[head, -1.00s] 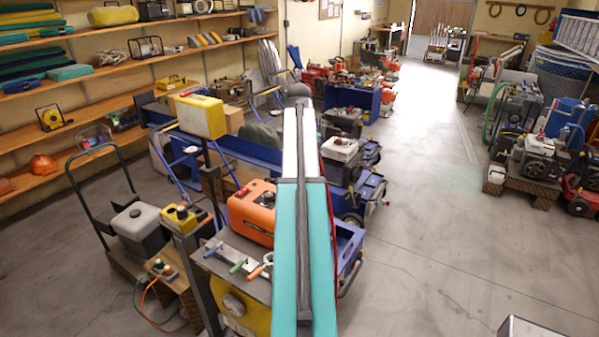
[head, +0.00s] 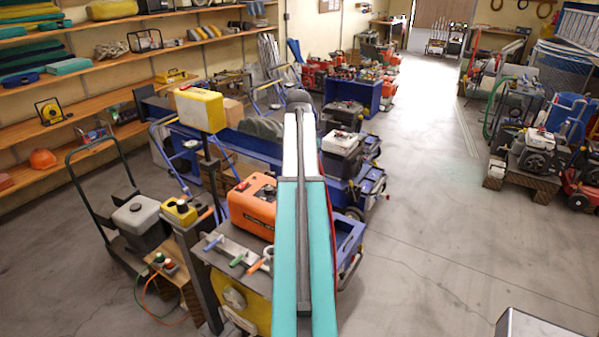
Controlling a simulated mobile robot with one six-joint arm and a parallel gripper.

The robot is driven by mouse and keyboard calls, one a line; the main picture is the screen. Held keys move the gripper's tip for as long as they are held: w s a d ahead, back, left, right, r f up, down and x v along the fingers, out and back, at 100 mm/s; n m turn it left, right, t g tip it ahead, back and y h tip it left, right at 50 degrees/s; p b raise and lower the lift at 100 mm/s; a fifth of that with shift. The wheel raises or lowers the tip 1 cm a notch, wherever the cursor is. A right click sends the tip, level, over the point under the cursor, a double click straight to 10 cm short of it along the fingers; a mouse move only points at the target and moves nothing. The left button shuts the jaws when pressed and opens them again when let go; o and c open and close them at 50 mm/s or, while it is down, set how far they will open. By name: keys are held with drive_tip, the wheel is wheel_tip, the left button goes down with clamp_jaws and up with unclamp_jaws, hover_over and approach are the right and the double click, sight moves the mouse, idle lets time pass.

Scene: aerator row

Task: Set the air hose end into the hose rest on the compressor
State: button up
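An orange boxy machine (head: 254,207) with a dark cap on top stands just left of my teal and white arm; I cannot tell whether it is the compressor. In front of it is a grey-topped yellow unit (head: 241,300) with blue, green and orange handles on its top. A thin red line, possibly a hose, shows along the right edge of my arm; most of it is hidden. I cannot make out the air hose end or the hose rest. My gripper is not visible; my arm reaches away from the camera and covers the middle of the view.
A yellow box on a post (head: 200,108) stands left of my arm. A green-framed hand cart (head: 115,220) and a small wooden stand with buttons (head: 165,265) are farther left. A blue wheeled cart (head: 349,245) is close right of my arm. Open grey floor (head: 430,240) lies beyond it.

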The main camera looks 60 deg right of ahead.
drive_tip(key=shift+f, duration=0.45)
drive_tip(key=shift+f+b, duration=0.75)
drive_tip(key=shift+f, duration=1.4)
idle(1.3)
drive_tip(key=o, duration=1.1)
drive_tip(key=shift+o, duration=0.2)
drive_tip(key=shift+r+p, duration=0.5)
drive_tip(key=shift+r, duration=0.3)
wheel_tip(320, 180, up, 12)
drive_tip(key=shift+w+r, duration=0.1)
drive_tip(key=shift+w, duration=0.05)
